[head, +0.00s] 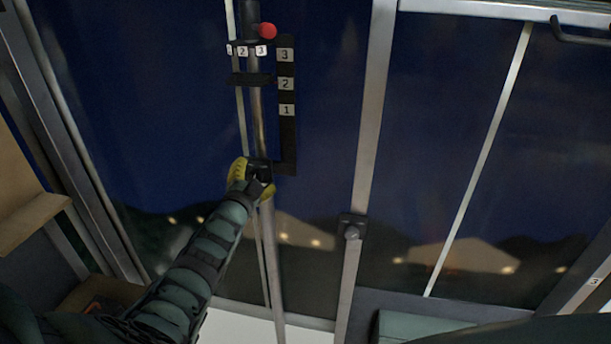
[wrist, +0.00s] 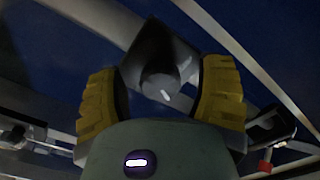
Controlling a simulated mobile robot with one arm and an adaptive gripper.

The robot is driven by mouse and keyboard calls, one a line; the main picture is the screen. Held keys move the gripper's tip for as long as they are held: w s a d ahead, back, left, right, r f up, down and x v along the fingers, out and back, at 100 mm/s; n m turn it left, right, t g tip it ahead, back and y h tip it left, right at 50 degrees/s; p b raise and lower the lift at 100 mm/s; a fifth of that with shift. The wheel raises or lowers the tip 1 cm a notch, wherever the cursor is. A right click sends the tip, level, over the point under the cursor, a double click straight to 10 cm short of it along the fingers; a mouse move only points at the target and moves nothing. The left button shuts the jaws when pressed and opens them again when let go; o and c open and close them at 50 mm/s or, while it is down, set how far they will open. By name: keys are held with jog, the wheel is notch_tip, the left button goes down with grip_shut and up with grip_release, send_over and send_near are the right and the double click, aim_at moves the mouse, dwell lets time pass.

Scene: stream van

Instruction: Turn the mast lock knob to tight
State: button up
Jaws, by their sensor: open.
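The mast (head: 261,125) is a grey metal pole rising through the left-middle of the head view. A dark clamp (head: 260,165) sits on it at my gripper. In the wrist view a round dark grey knob (wrist: 158,82) with a short white mark lies between my yellow fingers; I take it as the mast lock knob. The mark slants down to the right. My gripper (head: 251,179) is open, with one finger on each side of the knob; in the wrist view a gap shows on both sides. In the head view my gripper largely hides the knob.
A black scale plate (head: 286,85) marked 1, 2, 3 runs beside the mast. A red ball knob (head: 268,31) and a numbered collar (head: 243,51) sit higher up. A window post (head: 365,150) with a dark latch (head: 352,226) stands to the right. A wooden shelf (head: 30,222) is at left.

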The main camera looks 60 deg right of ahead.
jog(key=shift+o, duration=0.4)
jog(key=shift+s, duration=0.1)
grip_shut()
jog(key=shift+f+b, duration=0.15)
jog(key=shift+b, duration=0.35)
